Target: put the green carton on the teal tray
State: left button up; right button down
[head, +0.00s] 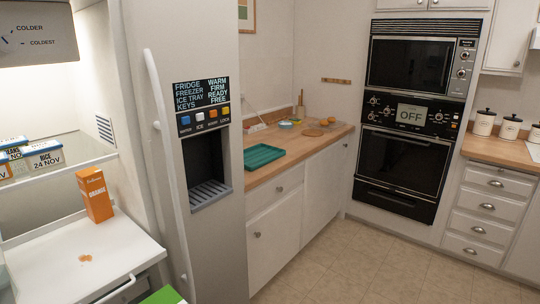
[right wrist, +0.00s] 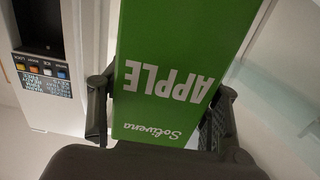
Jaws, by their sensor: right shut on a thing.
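The green carton (right wrist: 165,65) fills the middle of the right wrist view, its "APPLE" lettering upside down. My right gripper (right wrist: 160,108) is shut on it, one finger on each side. A green patch of the carton (head: 163,296) also shows at the bottom edge of the head view; the rest is cut off, and the right gripper is not visible there. The teal tray (head: 263,156) lies on the wooden counter just right of the fridge dispenser, apart from the carton. It looks empty. My left gripper is not in view.
An orange carton (head: 95,195) stands on a white surface (head: 75,268) in the open fridge at left. The fridge door handle (head: 168,140) sticks out between there and the counter (head: 285,163). Oranges and small items stand farther back on the counter. The floor ahead is clear.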

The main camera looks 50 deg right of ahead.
aim_at(256, 160)
jog(key=i+l+z, duration=0.1)
jog(key=l, duration=0.25)
jog(key=i+l, duration=0.1)
jog(key=l, duration=0.25)
jog(key=i+l+z, duration=0.15)
jog(key=l, duration=0.2)
jog(key=i+l, duration=0.1)
jog(key=l, duration=0.25)
jog(key=i+l+z, duration=0.15)
jog(key=l, duration=0.2)
